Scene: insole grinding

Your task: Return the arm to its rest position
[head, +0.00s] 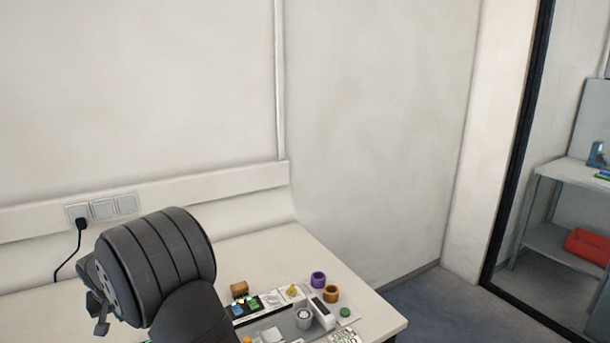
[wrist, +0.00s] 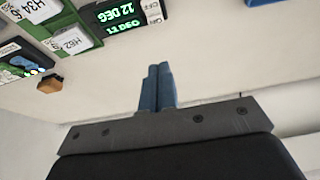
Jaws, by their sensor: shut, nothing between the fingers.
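My gripper (wrist: 158,88) shows in the wrist view with its two blue fingers side by side, touching, with nothing between them. It is in the air, clear of the table things in that view. In the head view my dark arm stands at the lower left over the table, and I cannot make out the fingertips there. The wrist view shows a device with a lit green display (wrist: 118,15) at the top and green-edged labelled blocks (wrist: 72,40) at the upper left.
The white table (head: 275,250) carries a purple ring (head: 318,280), an orange ring (head: 331,294), a small brown block (head: 239,289) and a grey-white device (head: 322,313). A wall with sockets (head: 103,209) stands behind. A shelf (head: 575,174) is far right. The table's back middle is clear.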

